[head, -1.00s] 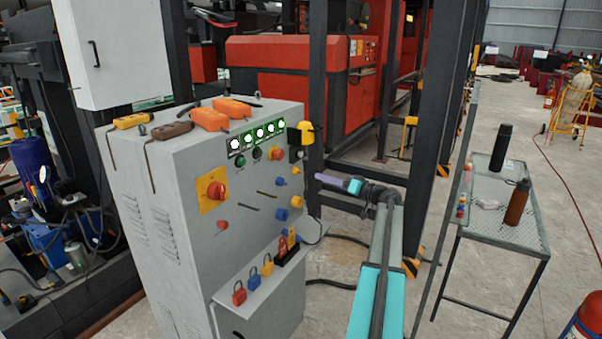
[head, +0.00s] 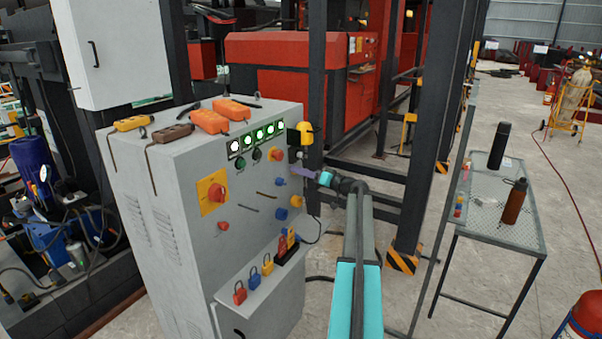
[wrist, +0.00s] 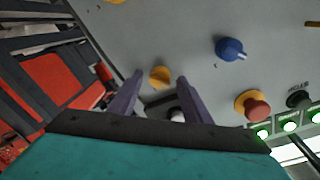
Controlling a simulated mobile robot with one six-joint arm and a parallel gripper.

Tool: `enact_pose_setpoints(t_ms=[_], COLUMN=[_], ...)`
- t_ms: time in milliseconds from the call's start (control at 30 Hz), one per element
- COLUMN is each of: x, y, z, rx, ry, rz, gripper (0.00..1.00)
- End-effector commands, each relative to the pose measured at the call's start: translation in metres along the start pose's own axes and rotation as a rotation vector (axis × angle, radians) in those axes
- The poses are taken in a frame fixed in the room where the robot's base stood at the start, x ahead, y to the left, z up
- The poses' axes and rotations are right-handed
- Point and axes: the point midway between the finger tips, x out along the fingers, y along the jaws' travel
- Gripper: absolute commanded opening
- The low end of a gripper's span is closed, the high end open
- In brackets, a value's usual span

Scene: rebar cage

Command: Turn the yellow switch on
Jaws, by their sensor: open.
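A round yellow switch (wrist: 160,76) sits on the grey panel in the wrist view, between and just beyond my two purple fingertips. My gripper (wrist: 159,82) is open with nothing between its fingers; I cannot tell whether the tips touch the panel. In the head view the same yellow switch (head: 296,170) is on the right part of the cabinet front, and my gripper (head: 301,171) is right beside it, coming from the right. A second yellow knob (head: 296,201) is lower down; its edge shows at the top of the wrist view (wrist: 112,1). The switch's setting is too small to tell.
A blue knob (wrist: 230,48) and a red button on a yellow base (wrist: 253,105) are close by. Lit green lamps (head: 258,134) and a yellow-black box (head: 300,136) are above. A shelf with padlocks (head: 253,278) juts out below. A mesh table (head: 480,220) stands right.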

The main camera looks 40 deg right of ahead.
Motion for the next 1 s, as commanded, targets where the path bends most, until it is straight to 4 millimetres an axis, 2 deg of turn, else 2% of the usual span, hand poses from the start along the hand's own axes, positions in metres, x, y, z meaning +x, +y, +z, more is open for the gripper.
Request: enact_pose_setpoints(t_ms=[233,467,500,1000], x=[0.0007,0.0009,0.0018,0.0018], y=[-0.0004,-0.0008,-0.0054,-0.0016], z=[0.0003,0.0004,0.0033,0.0017], rx=[0.000,0.000,0.000,0.092], ry=[0.000,-0.001,-0.002,-0.008], rz=[-0.001,-0.001,-0.003,0.000], gripper=[0.43,0.05,0.05,0.05])
